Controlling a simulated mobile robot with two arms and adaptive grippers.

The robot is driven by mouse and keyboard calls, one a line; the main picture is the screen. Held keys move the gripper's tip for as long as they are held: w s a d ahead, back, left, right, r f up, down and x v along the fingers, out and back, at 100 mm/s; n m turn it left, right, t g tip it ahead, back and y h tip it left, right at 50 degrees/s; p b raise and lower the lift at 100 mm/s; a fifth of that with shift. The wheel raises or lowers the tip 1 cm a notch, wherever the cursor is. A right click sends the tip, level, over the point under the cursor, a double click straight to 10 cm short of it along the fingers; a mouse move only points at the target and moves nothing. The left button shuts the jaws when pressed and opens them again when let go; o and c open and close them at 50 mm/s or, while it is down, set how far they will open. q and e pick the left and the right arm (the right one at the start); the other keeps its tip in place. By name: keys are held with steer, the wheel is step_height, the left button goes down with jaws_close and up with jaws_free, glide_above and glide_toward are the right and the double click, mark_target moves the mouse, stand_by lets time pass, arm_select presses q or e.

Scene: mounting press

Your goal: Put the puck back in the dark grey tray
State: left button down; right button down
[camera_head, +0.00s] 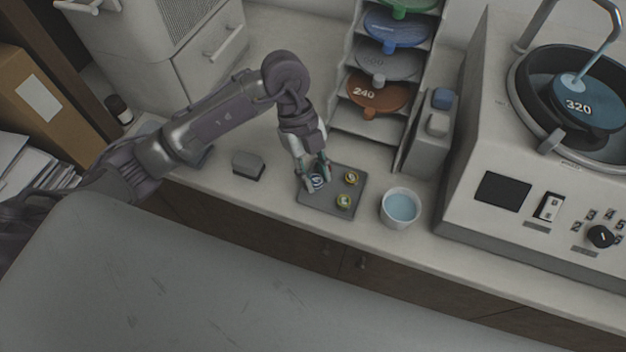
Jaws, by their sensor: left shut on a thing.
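My left gripper (316,182) is over the left part of the dark grey tray (330,209). It is shut on a small round puck (318,181) with a pale and blue top, held between its fingertips. The puck is at or just above the tray surface; I cannot tell whether it touches. Two other pucks with yellowish-green rims, the upper one (351,177) and the lower one (344,201), lie in the right part of the tray. My right gripper is not in view.
A white cup of bluish liquid (400,207) stands just right of the tray. A dark grey block (248,165) lies to the left. Behind is a rack with coloured discs (377,92). A large machine marked 320 (530,190) fills the right.

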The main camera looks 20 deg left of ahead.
arm_select(q)
steer(key=shift+s+a+f, duration=0.1)
steer(key=shift+a+f, duration=0.05)
steer(key=shift+f, duration=0.3)
steer(key=shift+f+p, duration=0.35)
steer(key=shift+f, duration=1.35)
steer(key=c, duration=0.9)
jaws_free()
steer(key=shift+o, duration=0.2)
steer(key=b+v, duration=0.2)
steer(key=v, duration=1)
